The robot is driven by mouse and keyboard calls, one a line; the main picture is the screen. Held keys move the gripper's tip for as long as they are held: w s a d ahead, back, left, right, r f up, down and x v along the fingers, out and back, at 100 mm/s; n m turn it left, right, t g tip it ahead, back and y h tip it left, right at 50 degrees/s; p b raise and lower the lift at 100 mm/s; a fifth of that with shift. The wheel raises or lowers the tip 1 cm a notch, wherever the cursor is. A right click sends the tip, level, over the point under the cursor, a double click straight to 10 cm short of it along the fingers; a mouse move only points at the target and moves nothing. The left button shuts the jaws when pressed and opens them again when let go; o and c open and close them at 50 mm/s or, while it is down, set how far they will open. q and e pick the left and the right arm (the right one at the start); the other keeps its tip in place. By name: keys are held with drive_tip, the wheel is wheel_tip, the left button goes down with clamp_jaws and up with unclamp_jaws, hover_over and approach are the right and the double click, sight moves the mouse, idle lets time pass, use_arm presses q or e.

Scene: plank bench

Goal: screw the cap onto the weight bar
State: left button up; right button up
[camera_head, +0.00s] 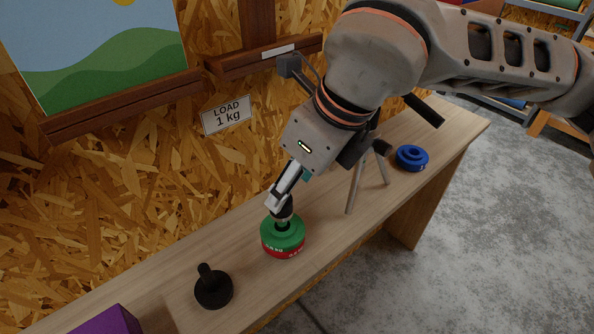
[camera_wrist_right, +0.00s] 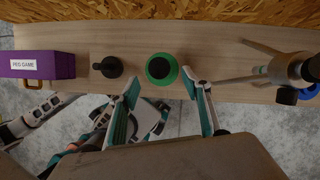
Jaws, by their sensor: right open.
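A stack of a green weight (camera_head: 290,232) over a red weight (camera_head: 284,253) stands on the bench, upright on what looks like the weight bar. A dark round top (camera_wrist_right: 159,69) shows in the middle of the green weight in the right wrist view; I cannot tell whether it is the bar or a cap. A black round piece with a knob (camera_head: 213,290) stands to the left; it may be the cap. My right gripper (camera_wrist_right: 160,76) is open, its fingers on either side of the green weight in the wrist view. In the head view it (camera_head: 277,204) is over the stack, partly hiding its top.
A purple box (camera_head: 108,322) is at the bench's near left end. A tripod (camera_head: 360,178) and a blue weight (camera_head: 411,157) stand right of the stack. A chipboard wall with a "LOAD 1 kg" sign (camera_head: 227,114) rises behind. Bare bench lies between the black piece and the stack.

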sight(286, 213)
drive_tip(key=shift+x, duration=2.55)
drive_tip(key=c, duration=1.2)
drive_tip(key=shift+a+m+t+h+b, duration=0.1)
drive_tip(key=shift+m+t+h+b, duration=0.35)
drive_tip(key=shift+m, duration=0.95)
drive_tip(key=shift+s+a+f+m+h+b, duration=0.1)
drive_tip(key=shift+m+h+b, duration=0.15)
drive_tip(key=shift+m+b, duration=0.4)
drive_tip(key=shift+m+t, duration=0.25)
drive_tip(key=shift+m, duration=0.6)
